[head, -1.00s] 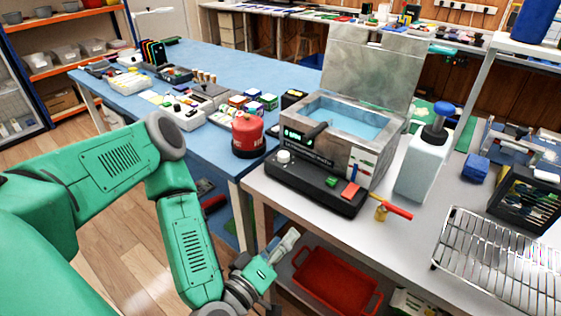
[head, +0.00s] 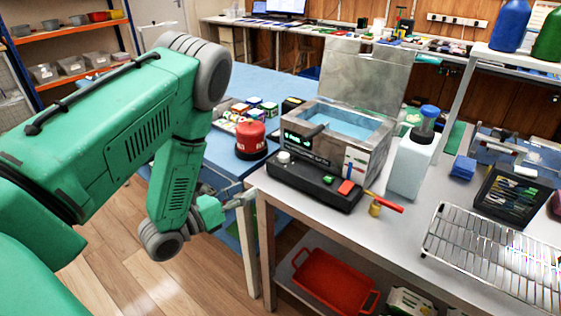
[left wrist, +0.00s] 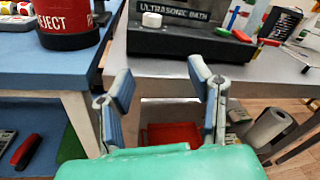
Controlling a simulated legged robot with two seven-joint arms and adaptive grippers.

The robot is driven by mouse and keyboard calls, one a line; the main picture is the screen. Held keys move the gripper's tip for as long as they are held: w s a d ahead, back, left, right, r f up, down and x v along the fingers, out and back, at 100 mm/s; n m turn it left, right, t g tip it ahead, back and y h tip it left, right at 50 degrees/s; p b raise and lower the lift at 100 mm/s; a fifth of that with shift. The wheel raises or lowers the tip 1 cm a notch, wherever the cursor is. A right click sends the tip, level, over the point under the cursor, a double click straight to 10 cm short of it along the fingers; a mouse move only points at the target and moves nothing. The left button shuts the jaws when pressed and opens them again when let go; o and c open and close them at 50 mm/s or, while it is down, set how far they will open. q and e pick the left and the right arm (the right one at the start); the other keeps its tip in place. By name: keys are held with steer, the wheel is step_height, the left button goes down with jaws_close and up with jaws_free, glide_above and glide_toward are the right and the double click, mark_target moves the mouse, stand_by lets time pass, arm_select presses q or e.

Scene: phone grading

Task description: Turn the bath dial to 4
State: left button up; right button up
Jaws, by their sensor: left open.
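The ultrasonic bath (head: 352,165) is a grey metal box with its lid raised and blue liquid inside, on the grey table. Its black control panel (head: 312,187) faces front, with a white dial (head: 283,157) at its left end and green and red buttons to the right. In the left wrist view the white dial (left wrist: 152,19) shows near the top, above the gripper; its setting is too small to read. My left gripper (head: 240,199) is open and empty, low beside the table's left front corner; its spread fingers show in the left wrist view (left wrist: 163,88). My right gripper is out of view.
A red reject container (head: 251,138) stands on the blue table, left of the bath. A white bottle with a blue cap (head: 411,165) and a red-handled tap (head: 379,205) are right of it. A wire rack (head: 495,255) lies at the front right. A red tray (head: 330,282) sits below the tabletop.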

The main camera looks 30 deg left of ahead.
mark_target(280, 158)
arm_select(q)
steer(key=w+m, duration=0.1)
steer(key=w, duration=0.3)
steer(key=w+d+r+m, duration=0.1)
steer(key=w, duration=0.4)
steer(key=w+r+m, duration=0.1)
steer(key=w+m, duration=0.1)
steer(key=w, duration=0.3)
steer(key=shift+w+d, duration=0.1)
steer(key=shift+d, duration=0.15)
steer(key=shift+r, duration=0.1)
jaws_close()
